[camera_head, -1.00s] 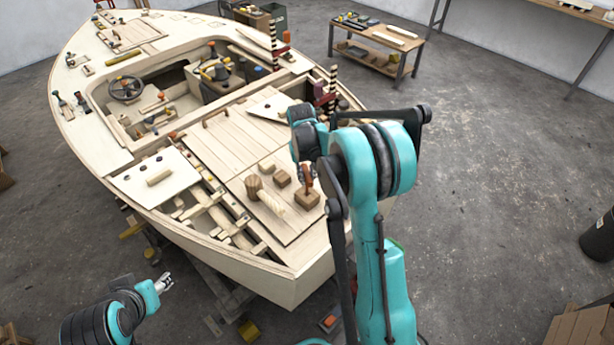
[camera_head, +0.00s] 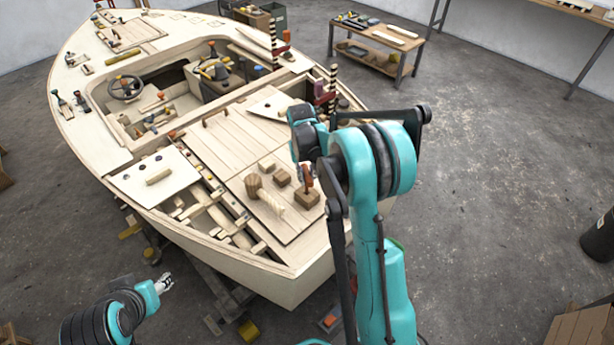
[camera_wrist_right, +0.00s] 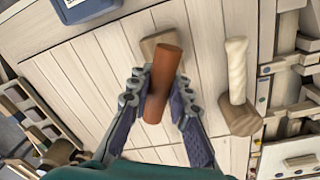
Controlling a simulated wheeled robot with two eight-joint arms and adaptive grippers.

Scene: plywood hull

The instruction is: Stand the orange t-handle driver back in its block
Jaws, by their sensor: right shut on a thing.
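The orange t-handle driver (camera_wrist_right: 166,62) is between the two fingers of my right gripper (camera_wrist_right: 157,86) in the right wrist view. My right gripper is shut on its orange handle. In the head view the driver (camera_head: 308,180) shows as a small orange upright piece over a wooden block (camera_head: 306,199). The block also shows in the wrist view (camera_wrist_right: 150,44), partly behind the handle. The driver's lower end is hidden, so I cannot tell how far it sits in the block. My left gripper (camera_head: 165,283) is low beside the hull, away from the block; its finger opening is too small to judge.
A wooden mallet (camera_head: 254,187) with a pale handle lies left of the block on the planked deck (camera_head: 225,145). Two small wooden blocks (camera_head: 282,177) sit close behind. Open hull framing (camera_head: 215,205) lies further left. A low workbench (camera_head: 375,45) stands at the back.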

